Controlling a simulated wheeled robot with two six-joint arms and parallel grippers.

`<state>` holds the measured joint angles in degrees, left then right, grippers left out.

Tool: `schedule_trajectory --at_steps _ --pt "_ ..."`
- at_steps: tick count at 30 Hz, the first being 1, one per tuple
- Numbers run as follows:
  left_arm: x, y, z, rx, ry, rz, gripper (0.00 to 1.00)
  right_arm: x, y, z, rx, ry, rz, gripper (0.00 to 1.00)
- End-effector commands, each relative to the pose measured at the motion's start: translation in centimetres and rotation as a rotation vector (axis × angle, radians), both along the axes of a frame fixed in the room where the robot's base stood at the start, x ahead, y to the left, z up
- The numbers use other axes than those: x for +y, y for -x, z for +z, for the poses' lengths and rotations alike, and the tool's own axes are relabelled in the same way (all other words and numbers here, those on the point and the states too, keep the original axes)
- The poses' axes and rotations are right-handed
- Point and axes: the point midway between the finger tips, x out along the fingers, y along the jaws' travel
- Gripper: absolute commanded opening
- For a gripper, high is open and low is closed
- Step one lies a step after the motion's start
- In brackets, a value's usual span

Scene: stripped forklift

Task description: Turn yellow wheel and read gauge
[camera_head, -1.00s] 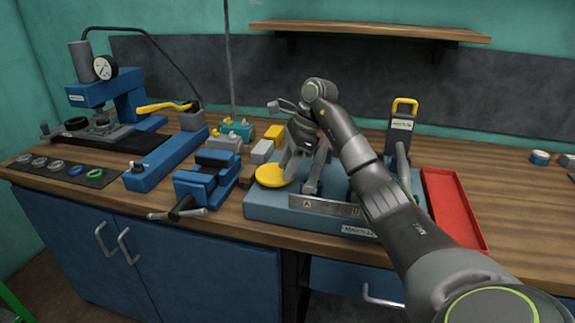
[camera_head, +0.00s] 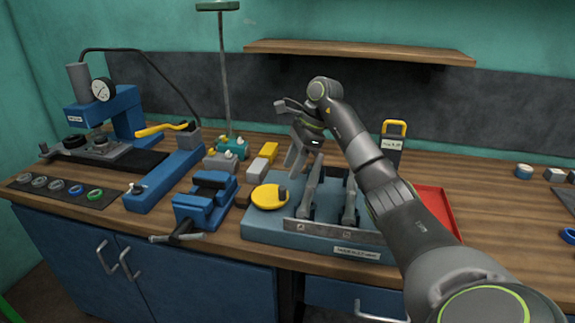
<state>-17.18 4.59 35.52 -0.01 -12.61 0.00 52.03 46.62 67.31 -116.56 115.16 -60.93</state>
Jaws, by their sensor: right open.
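The yellow wheel (camera_head: 264,198) is a flat yellow disc with a small dark knob at its right edge. It sits at the left end of a blue-grey base (camera_head: 262,231) on the bench. The gauge (camera_head: 103,89) is a round white dial on the blue press at the back left; its reading is too small to tell. My right gripper (camera_head: 296,168) points down above and slightly right of the wheel, open and empty, apart from it as far as I can see. My left gripper is not in view.
A blue vise (camera_head: 206,201) stands left of the base. A long blue pump with a yellow lever (camera_head: 162,130) lies behind it. Grey levers (camera_head: 312,190) rise from the base right of the wheel. A red tray (camera_head: 436,207) is partly hidden by my right arm.

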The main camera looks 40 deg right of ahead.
Motion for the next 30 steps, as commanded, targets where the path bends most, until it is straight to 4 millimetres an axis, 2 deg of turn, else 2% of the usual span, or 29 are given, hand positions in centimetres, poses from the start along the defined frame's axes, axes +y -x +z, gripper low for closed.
schedule_trajectory --at_steps 1,15,21,30 --pt "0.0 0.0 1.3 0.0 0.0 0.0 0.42 -0.3 0.1 1.3 0.001 0.001 -0.001 0.42" --pt "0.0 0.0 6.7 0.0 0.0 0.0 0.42 -2.6 1.0 7.2 0.0 0.0 0.0 0.42" --pt "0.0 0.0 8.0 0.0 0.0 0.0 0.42 -3.2 1.3 8.6 0.0 0.0 0.0 0.42" --pt "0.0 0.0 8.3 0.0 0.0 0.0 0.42 -3.5 1.4 8.9 0.0 0.0 0.0 0.42"
